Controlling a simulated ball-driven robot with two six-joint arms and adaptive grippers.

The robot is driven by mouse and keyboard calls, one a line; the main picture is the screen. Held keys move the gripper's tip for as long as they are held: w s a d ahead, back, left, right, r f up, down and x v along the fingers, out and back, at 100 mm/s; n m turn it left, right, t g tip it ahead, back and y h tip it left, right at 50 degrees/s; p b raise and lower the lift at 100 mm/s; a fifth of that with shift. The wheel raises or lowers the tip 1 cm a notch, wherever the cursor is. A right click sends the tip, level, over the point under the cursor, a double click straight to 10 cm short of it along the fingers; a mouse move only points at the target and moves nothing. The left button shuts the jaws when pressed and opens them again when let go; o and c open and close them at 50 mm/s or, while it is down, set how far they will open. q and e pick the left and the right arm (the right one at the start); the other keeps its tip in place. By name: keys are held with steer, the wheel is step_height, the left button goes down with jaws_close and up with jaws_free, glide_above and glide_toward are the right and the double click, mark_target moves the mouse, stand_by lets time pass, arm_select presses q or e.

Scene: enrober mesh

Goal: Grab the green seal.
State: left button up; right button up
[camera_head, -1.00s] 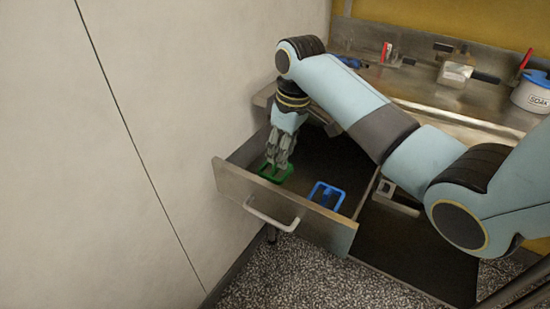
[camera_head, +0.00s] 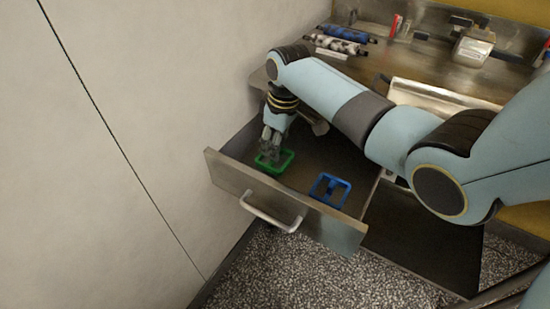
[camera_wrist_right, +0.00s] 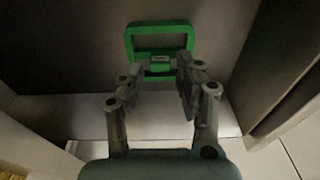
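The green seal (camera_head: 287,161), a rectangular frame, lies in the open drawer near its left end; it also shows in the right wrist view (camera_wrist_right: 160,27). My right gripper (camera_head: 268,156) points down at the seal from above. In the right wrist view my right gripper (camera_wrist_right: 160,72) has its fingers apart, one on each side of the seal's small middle tab (camera_wrist_right: 160,61). A gap shows on both sides of the tab; whether the fingers reach down to its height is hard to tell. My left gripper is not in view.
A blue frame (camera_head: 343,186) lies to the right in the same drawer (camera_head: 280,205), which has a front handle (camera_head: 268,216). A plain wall (camera_head: 130,150) stands close on the left. A metal counter (camera_head: 420,65) with rollers (camera_head: 340,46) is behind.

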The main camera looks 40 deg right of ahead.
step_height(320, 180, down, 2)
steer(key=shift+w+a+f, duration=0.1)
steer(key=shift+w, duration=0.05)
steer(key=c, duration=0.7)
